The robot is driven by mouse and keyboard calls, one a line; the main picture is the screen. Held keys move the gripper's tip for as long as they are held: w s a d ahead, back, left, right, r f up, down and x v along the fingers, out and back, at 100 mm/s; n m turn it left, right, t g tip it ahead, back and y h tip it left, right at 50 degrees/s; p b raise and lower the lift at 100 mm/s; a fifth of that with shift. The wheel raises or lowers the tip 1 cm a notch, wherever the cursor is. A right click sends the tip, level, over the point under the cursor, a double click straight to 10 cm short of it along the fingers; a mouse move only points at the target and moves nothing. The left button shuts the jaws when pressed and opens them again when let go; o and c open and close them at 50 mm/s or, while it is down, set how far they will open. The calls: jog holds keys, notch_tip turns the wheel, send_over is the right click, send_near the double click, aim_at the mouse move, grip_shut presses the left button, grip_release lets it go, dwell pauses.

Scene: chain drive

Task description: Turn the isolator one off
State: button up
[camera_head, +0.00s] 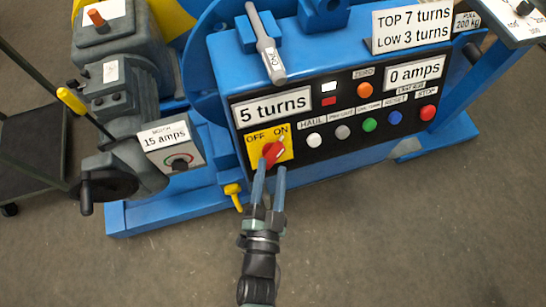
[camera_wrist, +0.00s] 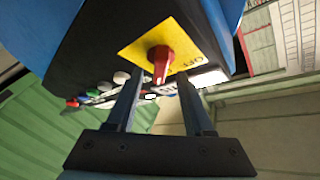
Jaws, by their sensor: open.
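The isolator is a red rotary knob (camera_head: 272,152) on a yellow plate (camera_head: 254,157) marked OFF on the left and ON on the right, at the left end of the black control panel. The knob's white mark points up and right, toward ON. My gripper (camera_head: 268,168) is just below the knob, with its two fingers pointing up at it. In the wrist view the red knob (camera_wrist: 161,62) shows beyond and between the fingertips of my open gripper (camera_wrist: 158,84). Nothing is held, and I cannot tell whether a finger touches the knob.
Right of the isolator are white (camera_head: 314,140), grey, green, blue and red (camera_head: 428,113) buttons. A yellow-handled lever (camera_head: 233,190) hangs just left of my gripper. A dial box (camera_head: 171,147) and a handwheel (camera_head: 108,187) stand further left. The floor in front is clear.

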aim_at(273, 162)
jog(key=shift+w+d, duration=0.2)
jog(key=shift+w, duration=1.45)
grip_shut()
